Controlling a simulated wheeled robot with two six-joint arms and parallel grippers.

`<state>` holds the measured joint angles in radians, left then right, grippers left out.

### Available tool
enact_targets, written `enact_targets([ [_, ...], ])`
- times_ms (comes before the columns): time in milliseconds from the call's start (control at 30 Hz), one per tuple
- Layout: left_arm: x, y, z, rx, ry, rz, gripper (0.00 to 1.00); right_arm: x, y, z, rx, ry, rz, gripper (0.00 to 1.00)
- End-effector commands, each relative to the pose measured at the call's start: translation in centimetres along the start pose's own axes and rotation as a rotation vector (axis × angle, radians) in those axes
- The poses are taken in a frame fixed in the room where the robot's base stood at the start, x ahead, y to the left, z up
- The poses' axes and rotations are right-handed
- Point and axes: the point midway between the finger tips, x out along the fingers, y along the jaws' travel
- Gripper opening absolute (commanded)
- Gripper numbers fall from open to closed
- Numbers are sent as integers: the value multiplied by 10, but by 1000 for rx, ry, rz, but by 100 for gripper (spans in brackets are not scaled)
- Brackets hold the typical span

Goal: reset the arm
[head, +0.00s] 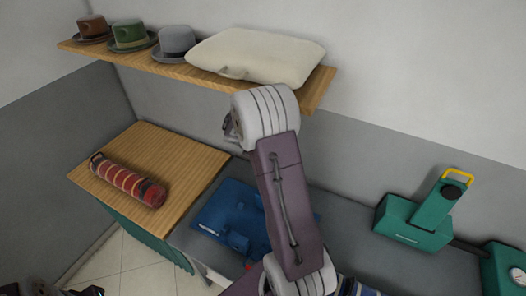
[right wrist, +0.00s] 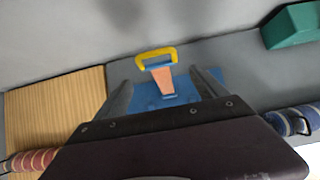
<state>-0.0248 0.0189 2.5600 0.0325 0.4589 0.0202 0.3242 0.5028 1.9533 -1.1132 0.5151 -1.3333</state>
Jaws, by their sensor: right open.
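My right arm rises through the middle of the head view, over the grey counter. Its gripper (right wrist: 162,80) shows in the right wrist view with two dark fingers spread apart and nothing clamped between them. In the head view the gripper is mostly hidden behind its own wrist. Beyond the fingers lies a yellow handle (right wrist: 157,57) with an orange shank, over a flat blue thing (right wrist: 213,76). The blue thing (head: 216,208) also lies on the counter in the head view, partly behind my arm. Dark parts at the lower left edge seem to be my left gripper (head: 88,291), mostly cut off.
A wooden shelf (head: 322,88) above carries hats (head: 177,40) and a cream pillow (head: 255,55), close to my raised arm. A red striped roll (head: 127,180) lies on the wooden counter top (head: 165,145). A green machine (head: 415,218) stands right; a blue striped roll (head: 357,287) lies low.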

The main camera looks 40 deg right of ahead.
Motion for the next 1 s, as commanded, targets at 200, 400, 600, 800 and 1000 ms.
enact_targets([
  [200,0,0,0,0,0,0,36,0,0,0,0,0,0,82],
  [400,12,0,1,0,0,0,36,7,6,-9,-11,-3,12,82],
  [600,106,-2,11,0,-1,0,36,4,36,-111,58,55,138,82],
  [800,154,-3,16,0,0,0,36,-14,-13,-265,862,401,-25,82],
  [1000,147,-3,15,0,1,0,36,-39,-56,-332,1712,510,-442,82],
])
